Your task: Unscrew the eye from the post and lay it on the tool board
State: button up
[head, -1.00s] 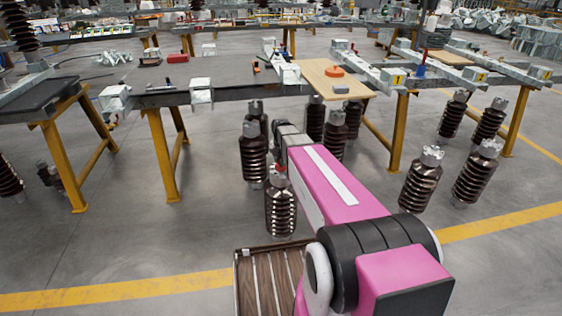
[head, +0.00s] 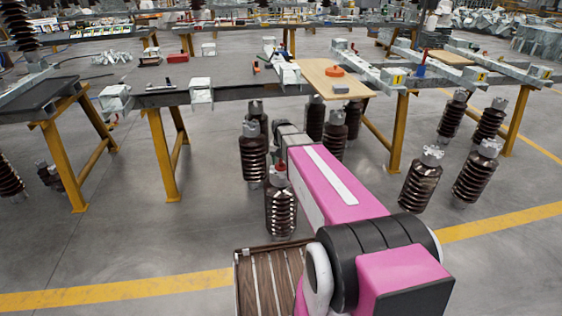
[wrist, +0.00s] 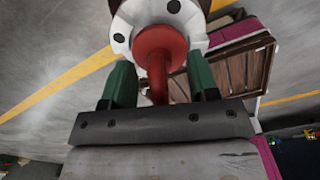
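The eye is red and stands on the pale metal cap of a brown ribbed post (head: 280,212). In the wrist view the eye (wrist: 158,75) shows a round red base on the cap (wrist: 190,22) and a narrow upright part towards me. My gripper (wrist: 160,82) has its two green fingers on either side of that part, with gaps visible on both sides, so it looks open. In the head view the red eye (head: 281,167) is small, beside the end of my arm; the fingers are hard to make out there. The light wooden tool board (head: 318,76) lies on the table beyond.
The board carries an orange ring-shaped thing (head: 334,71) and a small grey block (head: 341,89). Several other ribbed posts, such as one (head: 253,155) close behind, stand around my arm. A slatted wooden crate (head: 243,285) stands in front. The table's steel edge and yellow legs (head: 163,155) lie beyond.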

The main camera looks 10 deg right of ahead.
notch_tip(320, 180, up, 10)
jog(key=shift+r, duration=0.1)
jog(key=shift+s+r, duration=0.15)
jog(key=shift+r, duration=0.05)
jog(key=s+f+m, duration=0.4)
jog(key=s+m, duration=0.6)
jog(key=m, duration=0.6)
jog(key=s+f+m, duration=0.5)
jog(key=s+m, duration=0.6)
jog(key=m, duration=0.5)
jog(key=shift+f, duration=0.1)
jog(key=c, duration=0.3)
